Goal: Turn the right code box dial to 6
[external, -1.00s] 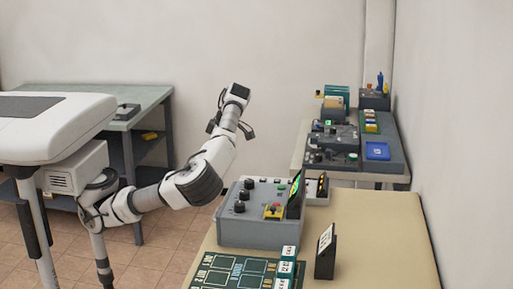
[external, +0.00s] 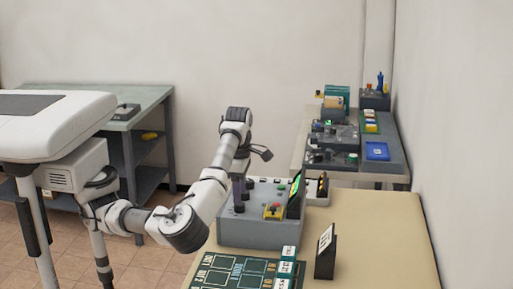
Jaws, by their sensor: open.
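The grey code box (external: 262,233) stands on the tan table, with black dials in a row along the left of its sloped top. The near dial (external: 239,208) shows. The others are partly hidden behind my arm and gripper. The dial markings are too small to read.
A green board with labelled outlines (external: 235,272) and white-labelled blocks (external: 286,268) lie in front of the box. A dark stand with a white card (external: 326,252) is at its right. A second table with devices stands behind. The tan table's right side is clear.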

